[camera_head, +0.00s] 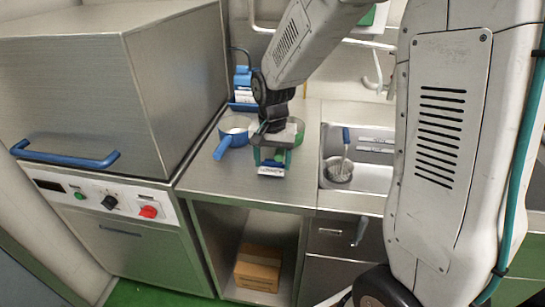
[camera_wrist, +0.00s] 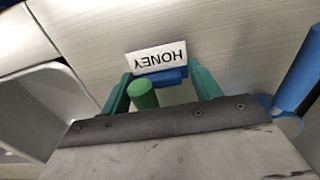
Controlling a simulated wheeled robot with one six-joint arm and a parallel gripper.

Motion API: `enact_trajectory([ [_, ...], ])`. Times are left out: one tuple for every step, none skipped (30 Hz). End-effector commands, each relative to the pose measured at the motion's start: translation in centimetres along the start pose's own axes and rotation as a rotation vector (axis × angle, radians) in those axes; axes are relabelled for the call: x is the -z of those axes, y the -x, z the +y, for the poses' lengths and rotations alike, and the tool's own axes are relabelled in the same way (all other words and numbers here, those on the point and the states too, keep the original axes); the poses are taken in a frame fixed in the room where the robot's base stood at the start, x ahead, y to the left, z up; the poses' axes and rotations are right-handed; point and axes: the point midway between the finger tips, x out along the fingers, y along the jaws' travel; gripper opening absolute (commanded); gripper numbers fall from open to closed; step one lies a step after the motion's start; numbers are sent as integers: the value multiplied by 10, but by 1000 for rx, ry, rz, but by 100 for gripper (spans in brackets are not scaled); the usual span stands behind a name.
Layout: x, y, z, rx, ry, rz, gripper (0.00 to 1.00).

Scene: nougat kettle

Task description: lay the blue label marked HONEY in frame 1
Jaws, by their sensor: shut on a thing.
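My gripper (camera_head: 271,160) is shut on the blue label (camera_head: 271,171), whose white face shows below the fingers in the head view. In the wrist view the white card reads HONEY (camera_wrist: 157,58), upside down, with its blue part (camera_wrist: 165,77) between the green fingertips of my gripper (camera_wrist: 163,80). The label is over the front part of the steel counter. I cannot tell whether it touches the counter. I cannot make out frame 1 in either view.
A blue-handled pan (camera_head: 234,127) stands left of my gripper; its handle (camera_wrist: 300,70) shows at right in the wrist view. A green handle (camera_wrist: 143,94) lies close under my gripper. The sink (camera_head: 345,172) is to the right. Counter (camera_head: 225,175) is bare at front left.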

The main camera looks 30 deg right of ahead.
Motion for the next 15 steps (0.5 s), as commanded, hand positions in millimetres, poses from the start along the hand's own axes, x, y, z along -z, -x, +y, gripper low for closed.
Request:
enact_trajectory([
  [-3, -8, 0, -5, 2, -7, 38],
  [-3, -9, 0, -4, 3, -5, 38],
  [-3, -10, 0, -3, 3, -4, 38],
  [-2, -10, 0, -2, 2, -3, 38],
  [-2, -10, 0, -2, 2, -3, 38],
  [-2, -9, 0, -2, 2, -3, 38],
  [-2, -9, 0, -2, 1, -3, 38],
  [-2, -9, 0, -2, 1, -3, 38],
  [-2, -10, 1, -2, 1, -3, 38],
  [-2, -10, 1, -2, 1, -3, 38],
  [-2, -11, 1, -3, 1, -3, 38],
  [-2, -12, 1, -3, 0, -4, 38],
  [-2, -13, 1, -3, 0, -4, 38],
  [-2, -13, 1, -2, 0, -3, 71],
  [-2, -12, 1, -2, 0, -3, 82],
])
